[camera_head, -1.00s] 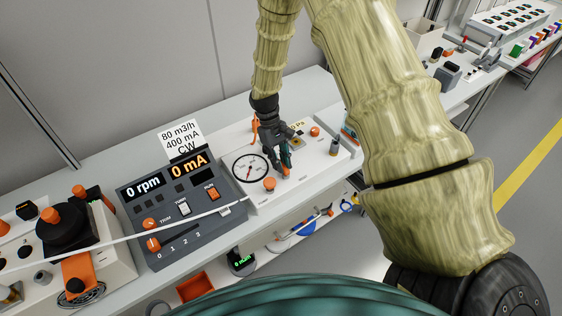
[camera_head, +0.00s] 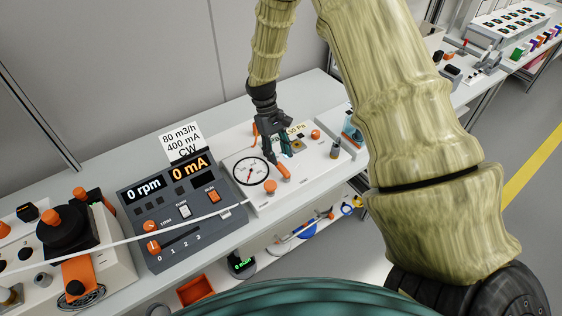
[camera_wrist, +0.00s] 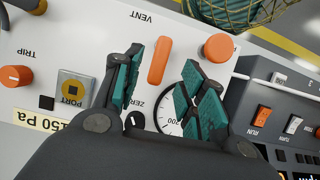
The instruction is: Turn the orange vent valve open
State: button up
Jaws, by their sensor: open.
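The orange vent valve is a bar-shaped handle (camera_head: 283,172) on the white gauge panel (camera_head: 262,206). In the wrist view the handle (camera_wrist: 160,60) stands nearly upright in the picture, slightly tilted, below the word VENT. My gripper (camera_head: 275,152) is just behind and above the handle in the head view. In the wrist view my gripper (camera_wrist: 166,62) is open, with one teal-padded finger on each side of the handle. Gaps show between the handle and both fingers, and nothing is held. The handle's base is not clearly visible.
A round orange knob (camera_wrist: 218,47) sits close beside the handle. The dial gauge (camera_head: 251,171), a small black zero knob (camera_wrist: 135,120) and the orange TRIP knob (camera_wrist: 15,76) are on the same panel. A dark control console (camera_head: 185,215) stands to the left.

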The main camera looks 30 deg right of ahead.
jog(key=v, duration=0.7)
dwell(0.5)
